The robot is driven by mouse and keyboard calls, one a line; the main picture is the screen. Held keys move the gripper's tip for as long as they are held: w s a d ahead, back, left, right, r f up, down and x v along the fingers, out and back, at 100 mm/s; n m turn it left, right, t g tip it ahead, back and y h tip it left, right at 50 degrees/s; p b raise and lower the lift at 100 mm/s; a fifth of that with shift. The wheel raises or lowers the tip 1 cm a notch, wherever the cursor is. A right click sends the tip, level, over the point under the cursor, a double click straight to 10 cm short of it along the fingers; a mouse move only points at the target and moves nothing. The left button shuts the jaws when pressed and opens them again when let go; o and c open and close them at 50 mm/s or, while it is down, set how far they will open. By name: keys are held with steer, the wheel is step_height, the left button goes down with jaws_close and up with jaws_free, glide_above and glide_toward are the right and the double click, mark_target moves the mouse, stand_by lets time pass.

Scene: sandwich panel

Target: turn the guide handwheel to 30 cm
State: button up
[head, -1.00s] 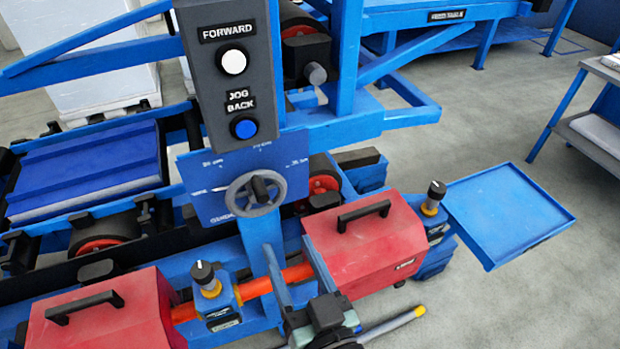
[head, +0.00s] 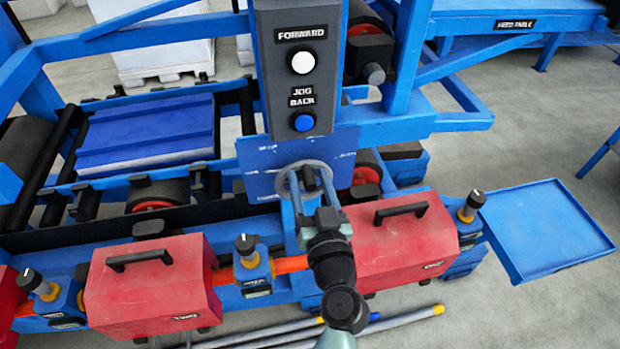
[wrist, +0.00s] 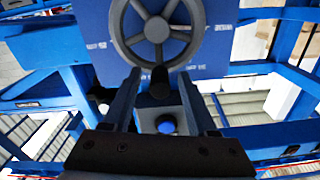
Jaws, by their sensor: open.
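The guide handwheel (head: 284,187) is a grey spoked wheel in front of a blue scale plate (head: 258,160), below the button box. In the wrist view the handwheel (wrist: 155,28) fills the top middle, its upper part cut off. Its dark handle knob (wrist: 160,83) shows at the wheel's rim, between my fingertips in the picture. My gripper (wrist: 159,88) is open, its two fingers apart, one on each side of the knob; contact cannot be told. In the head view my gripper (head: 318,208) covers the wheel's lower part. The plate's marks are too blurred to read.
A grey button box (head: 300,50) with a white FORWARD button and a blue JOG BACK button (head: 304,122) stands above the wheel. Red housings with black handles (head: 400,240) lie on both sides of my arm. A blue tray (head: 545,225) is at right.

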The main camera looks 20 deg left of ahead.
jaws_close()
steer(key=shift+d, duration=0.1)
stand_by(0.4)
